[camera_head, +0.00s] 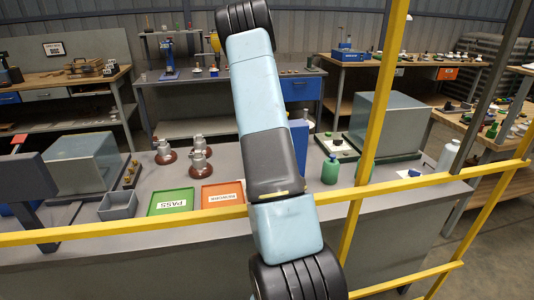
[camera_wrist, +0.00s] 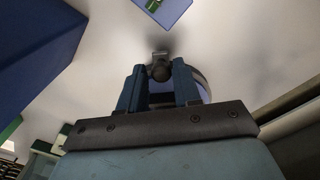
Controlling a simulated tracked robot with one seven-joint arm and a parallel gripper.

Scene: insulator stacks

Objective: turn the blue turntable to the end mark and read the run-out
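In the wrist view the two blue fingers of my gripper (camera_wrist: 159,72) stand apart above a pale surface. A dark round knob (camera_wrist: 160,73) shows between the fingertips, below a small grey block. I cannot tell whether the fingers touch the knob. A curved rim (camera_wrist: 203,84) shows behind the right finger, with a blue-violet patch between the fingers; it may be the turntable, mostly hidden by my gripper. No end mark or gauge reading is legible. In the head view my arm hides the gripper and the middle of the bench.
The bench holds a green PASS tray (camera_head: 171,202), an orange tray (camera_head: 223,194), brown insulators (camera_head: 165,153), a grey bin (camera_head: 118,205) and a green bottle (camera_head: 331,171). A yellow rail (camera_head: 120,233) crosses in front. A large blue block (camera_wrist: 30,45) stands left in the wrist view.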

